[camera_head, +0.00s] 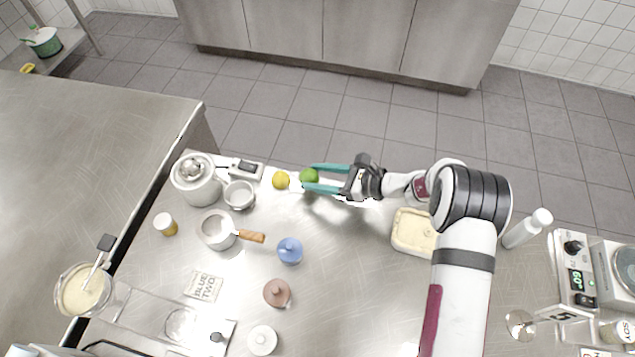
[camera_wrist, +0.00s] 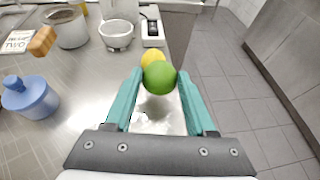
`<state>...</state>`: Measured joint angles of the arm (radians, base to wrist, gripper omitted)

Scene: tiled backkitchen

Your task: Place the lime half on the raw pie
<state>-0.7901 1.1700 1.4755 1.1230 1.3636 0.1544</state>
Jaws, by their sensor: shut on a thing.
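The lime half (camera_head: 309,175) shows as a round green shape between the teal fingers of my gripper (camera_head: 324,178), near the far edge of the steel table. In the wrist view the lime half (camera_wrist: 159,77) sits at the fingertips, and my gripper (camera_wrist: 159,88) is shut on it. Its cut face is not visible. The raw pie (camera_head: 414,231) appears to be the pale, dough-filled rectangular dish, partly hidden by my arm, to the right of the gripper.
A yellow lemon (camera_head: 281,180) lies just left of the lime half. A steel pan (camera_head: 218,230) with a wooden handle, a blue lidded pot (camera_head: 289,250) and a pinkish-brown one (camera_head: 277,293) stand nearer. A white bottle (camera_head: 528,228) stands at right. The table's middle is mostly clear.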

